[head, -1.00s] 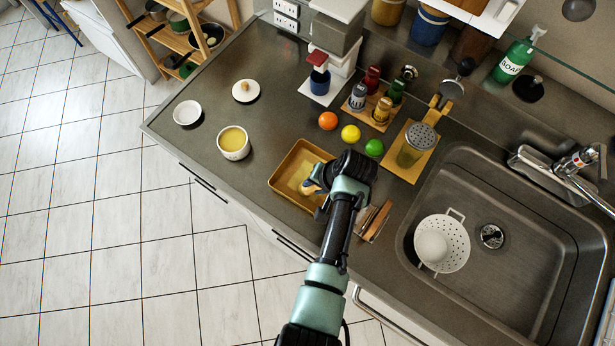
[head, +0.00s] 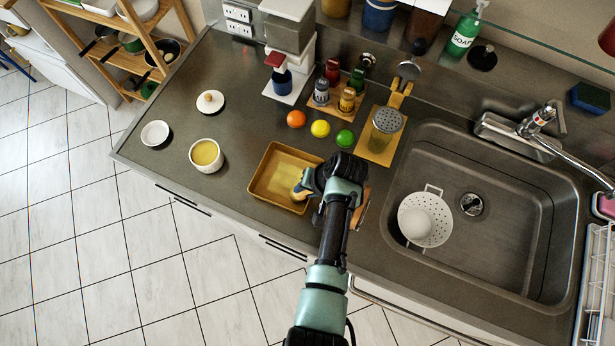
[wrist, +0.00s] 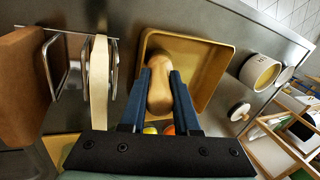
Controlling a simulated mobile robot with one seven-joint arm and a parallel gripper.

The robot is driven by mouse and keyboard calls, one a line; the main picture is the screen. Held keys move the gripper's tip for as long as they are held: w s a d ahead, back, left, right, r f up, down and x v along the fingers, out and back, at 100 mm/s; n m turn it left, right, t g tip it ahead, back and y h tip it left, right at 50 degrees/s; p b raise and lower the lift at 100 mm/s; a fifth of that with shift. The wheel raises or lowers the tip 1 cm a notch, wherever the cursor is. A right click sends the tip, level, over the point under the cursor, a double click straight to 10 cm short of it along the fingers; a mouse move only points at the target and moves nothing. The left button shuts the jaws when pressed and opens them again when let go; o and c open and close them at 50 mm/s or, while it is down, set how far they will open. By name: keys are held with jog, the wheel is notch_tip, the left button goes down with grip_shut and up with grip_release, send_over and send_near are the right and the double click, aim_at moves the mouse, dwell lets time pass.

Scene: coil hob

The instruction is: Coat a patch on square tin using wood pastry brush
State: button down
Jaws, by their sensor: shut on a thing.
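The square tin (head: 263,190) is a golden-brown square tray near the front edge of the counter. A shiny, paler yellow patch shows on its floor in the head view. My gripper (wrist: 160,88) is shut on the wood pastry brush (wrist: 160,82), gripping its rounded wooden handle. The brush also shows as a small light piece at the tin's right side in the head view (head: 299,190). In the wrist view the tin (wrist: 218,75) lies beyond the handle. The bristles are hidden, so I cannot tell whether they touch the tin.
A cream pot of yellow liquid (head: 206,155) stands left of the tin, near its lid (head: 210,102) and a white bowl (head: 155,133). An orange (head: 296,119), lemon (head: 320,128) and lime (head: 345,138) lie behind. The sink (head: 520,225) is right; a rack with boards (wrist: 98,80) stands beside my gripper.

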jog(key=shift+w+a+b, duration=0.2)
jog(key=shift+w+a, duration=0.3)
jog(key=shift+a, duration=0.95)
jog(key=shift+w+a+b, duration=0.25)
jog(key=shift+w+a, duration=0.2)
jog(key=shift+a, duration=1.05)
jog(key=shift+w+a+b, duration=0.2)
jog(key=shift+w+a, duration=0.3)
jog(key=shift+a, duration=0.95)
notch_tip(320, 180, up, 6)
jog(key=p, duration=0.5)
jog(key=shift+r, duration=1.55)
